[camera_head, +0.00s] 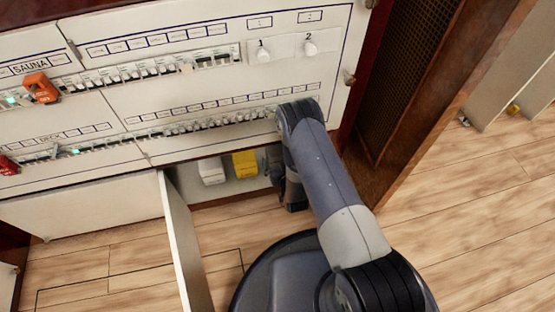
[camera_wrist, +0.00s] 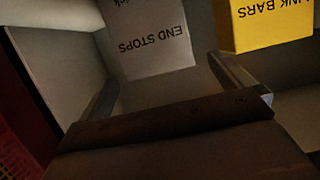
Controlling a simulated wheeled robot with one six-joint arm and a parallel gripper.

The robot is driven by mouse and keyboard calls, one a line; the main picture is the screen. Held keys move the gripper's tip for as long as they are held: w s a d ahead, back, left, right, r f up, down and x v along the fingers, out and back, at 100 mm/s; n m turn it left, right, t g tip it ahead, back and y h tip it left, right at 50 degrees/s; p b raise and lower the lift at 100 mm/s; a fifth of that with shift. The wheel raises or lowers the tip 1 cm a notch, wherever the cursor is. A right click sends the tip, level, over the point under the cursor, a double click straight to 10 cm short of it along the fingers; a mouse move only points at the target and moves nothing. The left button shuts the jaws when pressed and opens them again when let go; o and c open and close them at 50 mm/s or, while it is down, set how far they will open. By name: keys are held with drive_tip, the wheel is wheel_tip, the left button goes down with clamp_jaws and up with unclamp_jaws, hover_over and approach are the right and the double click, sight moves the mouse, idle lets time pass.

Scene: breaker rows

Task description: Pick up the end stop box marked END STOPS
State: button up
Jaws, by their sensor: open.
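The END STOPS box is a pale grey-white box (camera_head: 211,170) standing in the low open compartment in the head view. In the wrist view the END STOPS box (camera_wrist: 150,40) is ahead of my gripper, its lettering upside down. My gripper (camera_wrist: 168,85) is open, with its two fingers apart and nothing held between them. The box lies beyond the fingers, and I cannot tell the exact gap. In the head view my gripper (camera_head: 274,166) is low at the right of the compartment, partly hidden by my arm.
A yellow box marked LINK BARS (camera_wrist: 265,22) stands to the right of the white box and also shows in the head view (camera_head: 245,164). An open door panel (camera_head: 185,245) stands at the compartment's left. Breaker rows (camera_head: 150,70) are above. Wooden floor lies in front.

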sight(279, 157)
drive_tip(key=b+x, duration=0.1)
drive_tip(key=x, duration=0.1)
drive_tip(key=b+x, duration=0.1)
drive_tip(key=x, duration=0.1)
drive_tip(key=shift+w+f+b, duration=0.25)
drive_tip(key=shift+f+b, duration=0.05)
drive_tip(key=shift+b, duration=0.1)
drive_tip(key=shift+w+a, duration=0.15)
drive_tip(key=shift+w, duration=0.25)
drive_tip(key=c, duration=1.1)
drive_tip(key=shift+r, duration=0.2)
